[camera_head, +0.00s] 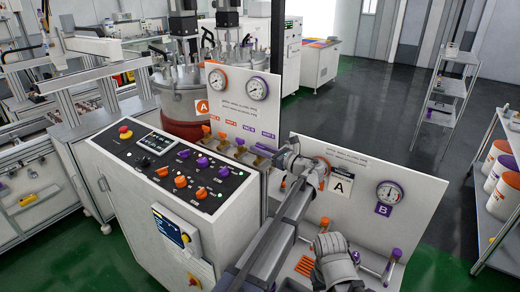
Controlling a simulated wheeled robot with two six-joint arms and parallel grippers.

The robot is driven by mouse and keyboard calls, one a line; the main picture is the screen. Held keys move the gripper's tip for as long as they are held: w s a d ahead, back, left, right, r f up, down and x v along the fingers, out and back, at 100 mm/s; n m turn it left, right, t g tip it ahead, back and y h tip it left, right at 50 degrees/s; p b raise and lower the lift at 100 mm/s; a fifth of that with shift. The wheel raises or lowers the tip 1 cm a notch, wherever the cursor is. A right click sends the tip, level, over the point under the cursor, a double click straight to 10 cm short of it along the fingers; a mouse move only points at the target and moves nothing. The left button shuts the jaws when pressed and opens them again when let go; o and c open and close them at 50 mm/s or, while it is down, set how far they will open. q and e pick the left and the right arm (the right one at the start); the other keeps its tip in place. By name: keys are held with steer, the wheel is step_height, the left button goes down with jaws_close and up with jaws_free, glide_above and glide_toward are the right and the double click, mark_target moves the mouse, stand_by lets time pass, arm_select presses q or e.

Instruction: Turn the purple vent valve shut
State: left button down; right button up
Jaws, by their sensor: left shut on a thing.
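A row of valves with orange and purple handles and brass bodies runs along the foot of the white panel (236,103) with two gauges. A purple handle (240,141) shows in this row. The purple vent valve at the row's right end is mostly hidden by my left gripper (280,158). My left gripper reaches in from below and is shut at that end, apparently on this valve's handle. The handle's angle cannot be seen. My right gripper (335,246) is low in front of the right-hand panel; its fingers do not show clearly.
A control cabinet (152,178) with orange and purple knobs stands left of my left arm. The right-hand panel (356,222) carries signs A and B, a gauge (390,193) and a purple-topped handle (396,254). A shelf with buckets (503,174) stands far right.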

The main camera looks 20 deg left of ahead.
arm_select(q)
steer(key=shift+n+g+y, duration=0.3)
steer(key=shift+n+g, duration=0.1)
steer(key=shift+g, duration=0.2)
steer(key=c, duration=0.9)
jaws_free()
